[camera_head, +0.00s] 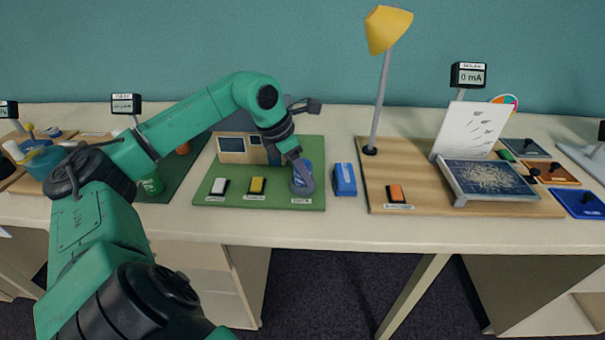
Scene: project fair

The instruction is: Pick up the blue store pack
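A blue pack (344,179) sits on the bare table just right of the green board (225,200). Another blue item (306,168) shows on the board's right part, partly hidden behind my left gripper. I cannot tell which of the two is the store pack, as the labels are too small to read. My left gripper (303,184) reaches in from the left and points down over the board's right front, at that second item. Its fingers are hard to make out, so I cannot tell if it is open or holds the item. My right gripper is out of view.
A white block (219,186) and a yellow block (257,185) sit on the green board before a small house model (240,148).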

